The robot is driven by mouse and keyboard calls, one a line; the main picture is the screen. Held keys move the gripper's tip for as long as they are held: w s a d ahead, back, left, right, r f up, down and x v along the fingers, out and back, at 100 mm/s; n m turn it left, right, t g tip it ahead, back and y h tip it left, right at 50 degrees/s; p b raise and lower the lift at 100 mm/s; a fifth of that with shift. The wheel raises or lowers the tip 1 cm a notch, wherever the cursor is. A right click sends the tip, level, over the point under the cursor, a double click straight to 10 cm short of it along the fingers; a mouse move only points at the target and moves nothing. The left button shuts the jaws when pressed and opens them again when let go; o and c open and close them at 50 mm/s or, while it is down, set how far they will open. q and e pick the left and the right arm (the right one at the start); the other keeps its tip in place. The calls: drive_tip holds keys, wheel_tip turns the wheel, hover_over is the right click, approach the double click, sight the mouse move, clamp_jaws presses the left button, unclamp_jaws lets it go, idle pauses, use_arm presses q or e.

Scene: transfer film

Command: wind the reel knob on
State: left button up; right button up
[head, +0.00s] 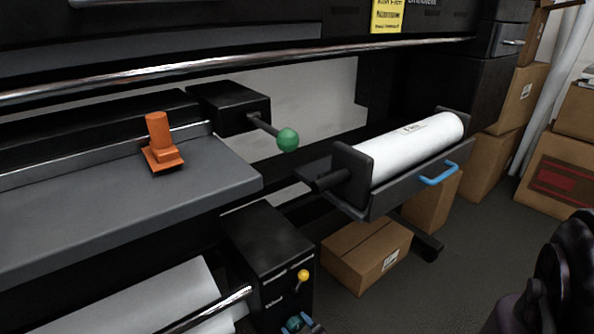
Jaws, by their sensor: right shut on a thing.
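The reel knob (293,323) is a small teal knob low on the front of a black end box (268,245), at the bottom edge of the head view. My right gripper (303,324) shows only as small blue-tipped parts at the knob, shut on it. The picture's edge cuts off most of the gripper and part of the knob. A white film roll (150,300) lies to the left of the box, with a shiny bar (208,312) in front of it. My left gripper is not in view.
A yellow-tipped lever (303,275) sits just above the knob. A green ball lever (288,140) sticks out higher up. An orange block (162,150) stands on the grey shelf (200,185). A white roll (410,145) lies in a blue-handled tray; cardboard boxes (367,248) stand below.

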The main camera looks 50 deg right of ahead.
drive_tip(key=shift+m, duration=0.4)
drive_tip(key=m, duration=0.3)
drive_tip(key=shift+m, duration=0.4)
drive_tip(key=m, duration=0.4)
drive_tip(key=shift+s+d+f, duration=0.1)
drive_tip(key=shift+d, duration=0.05)
drive_tip(key=m, duration=0.5)
drive_tip(key=shift+m, duration=0.3)
drive_tip(key=shift+f+m, duration=0.1)
drive_tip(key=shift+m, duration=1.2)
drive_tip(key=o, duration=0.9)
drive_tip(key=shift+o, duration=0.2)
